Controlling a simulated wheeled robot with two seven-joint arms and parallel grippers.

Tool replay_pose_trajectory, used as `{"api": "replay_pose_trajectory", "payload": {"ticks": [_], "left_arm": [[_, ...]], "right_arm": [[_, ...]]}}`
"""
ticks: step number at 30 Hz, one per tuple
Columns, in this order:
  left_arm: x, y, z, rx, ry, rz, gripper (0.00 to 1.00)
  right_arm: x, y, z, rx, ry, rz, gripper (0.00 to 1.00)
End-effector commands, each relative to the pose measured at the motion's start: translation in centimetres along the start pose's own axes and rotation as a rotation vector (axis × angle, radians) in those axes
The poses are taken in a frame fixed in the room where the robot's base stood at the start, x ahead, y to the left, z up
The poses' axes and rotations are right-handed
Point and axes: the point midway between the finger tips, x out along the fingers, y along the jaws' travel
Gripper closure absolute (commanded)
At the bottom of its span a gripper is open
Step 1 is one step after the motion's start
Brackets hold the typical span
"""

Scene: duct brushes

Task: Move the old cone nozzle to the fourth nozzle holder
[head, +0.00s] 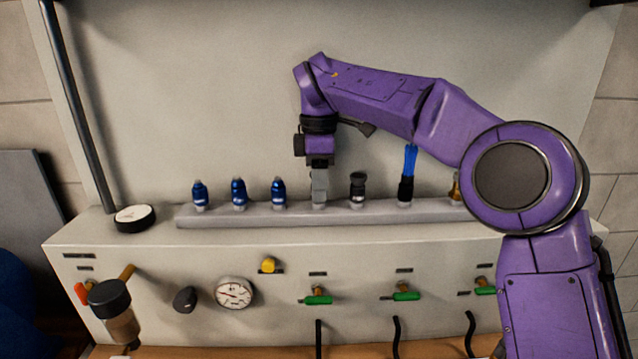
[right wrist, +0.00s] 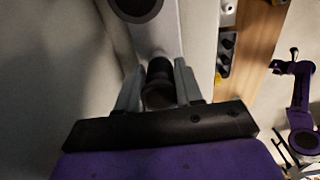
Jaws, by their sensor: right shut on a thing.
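My right gripper (head: 319,198) points straight down at the grey holder rail (head: 250,214), in line with the row, between the third blue nozzle and a black nozzle. Its fingers also show in the right wrist view (right wrist: 158,90), shut on a dark, round-bodied piece, which I take to be the old cone nozzle (right wrist: 158,72). In the head view the fingers hide that piece, and I cannot tell whether it is fully seated in the rail. My left gripper is not in view.
On the rail stand three blue nozzles (head: 238,193), a black nozzle (head: 357,189), a blue brush (head: 407,176) and a brass piece (head: 455,189) partly behind my arm. A round black-and-white disc (head: 134,217) lies at the left. The bench front carries a gauge (head: 234,293) and green-handled valves.

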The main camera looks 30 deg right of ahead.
Motion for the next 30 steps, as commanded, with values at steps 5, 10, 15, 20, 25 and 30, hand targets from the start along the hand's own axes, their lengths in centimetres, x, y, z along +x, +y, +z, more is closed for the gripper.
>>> {"api": "replay_pose_trajectory", "payload": {"ticks": [5,10,15,20,25,30], "left_arm": [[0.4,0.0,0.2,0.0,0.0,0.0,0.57],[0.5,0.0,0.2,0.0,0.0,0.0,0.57],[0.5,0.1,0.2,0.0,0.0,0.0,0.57],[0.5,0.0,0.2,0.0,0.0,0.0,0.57],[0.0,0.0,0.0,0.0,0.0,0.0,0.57],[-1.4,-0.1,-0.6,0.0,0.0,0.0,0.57]], "right_arm": [[0.5,0.0,0.0,0.0,0.001,0.0,1.0],[0.5,0.0,0.0,0.0,0.001,0.0,0.45],[0.5,0.0,0.0,0.0,0.001,0.0,0.35],[0.4,0.0,0.0,0.0,0.0,0.0,0.35],[-1.9,0.1,0.0,0.002,0.002,0.003,0.35],[-6.0,0.1,-0.1,0.002,0.001,0.003,0.35]]}}
